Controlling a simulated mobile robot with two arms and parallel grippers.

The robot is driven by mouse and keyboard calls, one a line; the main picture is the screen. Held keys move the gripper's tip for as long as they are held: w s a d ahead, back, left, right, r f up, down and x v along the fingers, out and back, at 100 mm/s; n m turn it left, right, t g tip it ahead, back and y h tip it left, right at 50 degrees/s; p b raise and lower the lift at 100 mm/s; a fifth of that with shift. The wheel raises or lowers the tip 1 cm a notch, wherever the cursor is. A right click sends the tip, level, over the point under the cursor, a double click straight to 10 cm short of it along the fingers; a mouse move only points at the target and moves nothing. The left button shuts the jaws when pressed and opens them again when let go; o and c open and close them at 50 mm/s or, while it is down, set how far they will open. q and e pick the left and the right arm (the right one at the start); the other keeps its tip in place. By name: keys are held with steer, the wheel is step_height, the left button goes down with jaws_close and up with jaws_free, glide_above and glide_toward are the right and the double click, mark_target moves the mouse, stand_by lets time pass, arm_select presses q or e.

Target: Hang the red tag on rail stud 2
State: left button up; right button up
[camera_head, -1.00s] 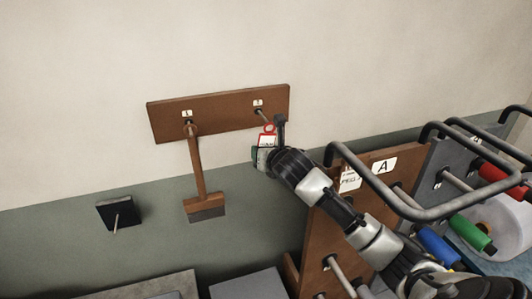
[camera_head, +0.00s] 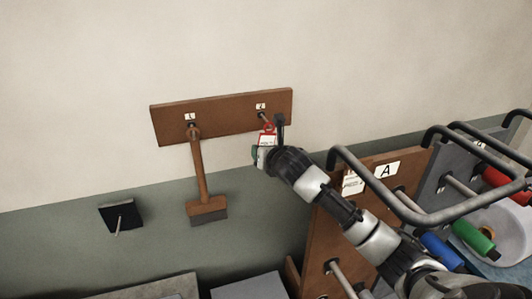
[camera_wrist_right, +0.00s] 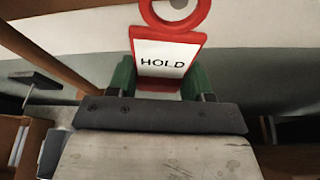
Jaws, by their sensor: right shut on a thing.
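The red tag (camera_head: 267,139), with a white face reading HOLD and a ring at its top, hangs upright in my right gripper (camera_head: 265,153). In the right wrist view, the tag (camera_wrist_right: 167,58) sits between the green fingertips of the gripper (camera_wrist_right: 162,82), shut on its lower part. The brown wall rail (camera_head: 222,119) has two labelled studs. The right stud (camera_head: 263,116), under the label that seems to read 2, is just above the tag's ring. I cannot tell whether ring and stud touch or whether the stud passes through it. My left gripper is not in view.
A wooden brush (camera_head: 201,180) hangs from the rail's left stud. A black plate with a peg (camera_head: 121,217) is on the wall at lower left. A brown panel marked A (camera_head: 385,165), black bars (camera_head: 400,205) and coloured spools (camera_head: 470,233) crowd the right side.

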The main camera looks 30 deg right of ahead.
stand_by(0.3)
steer(key=shift+w+d, duration=0.1)
steer(key=shift+w, duration=0.2)
steer(key=shift+f, duration=0.1)
steer(key=shift+f, duration=0.1)
steer(key=o, duration=1.1)
